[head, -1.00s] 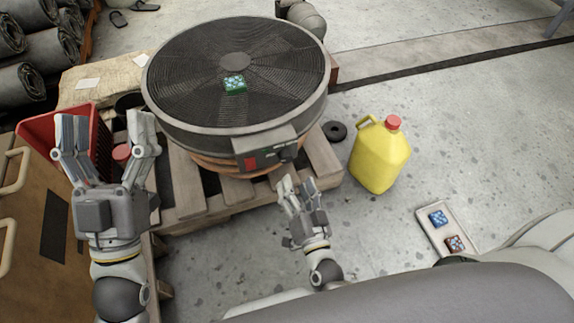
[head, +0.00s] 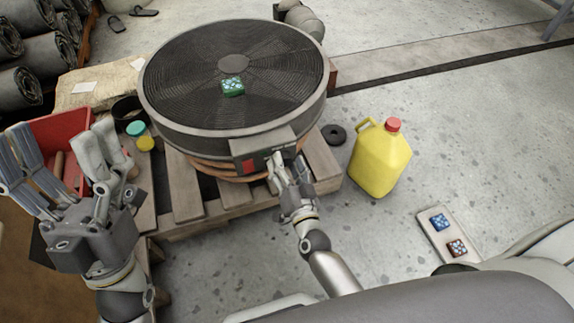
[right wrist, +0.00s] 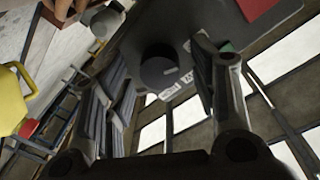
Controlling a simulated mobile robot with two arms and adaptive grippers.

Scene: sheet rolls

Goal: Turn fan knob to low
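A round black drum fan (head: 190,95) lies flat, grille up, with a control box (head: 263,148) on its front side. The box has a red switch (head: 249,167). In the right wrist view the dark round knob (right wrist: 158,68) is on the panel, with a light mark on its right side and small white labels near it. My right gripper (head: 285,168) is at the panel, its fingers open on either side of the knob with gaps visible. It hides the knob in the head view. My left gripper (head: 68,170) is open and empty at the left.
The fan rests on a wooden pallet (head: 185,190). A green-blue block (head: 233,86) lies on its grille. A yellow jug (head: 380,160) stands right of the pallet. A tray with two blocks (head: 432,218) lies on the floor. A red bin (head: 62,128) is behind my left gripper.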

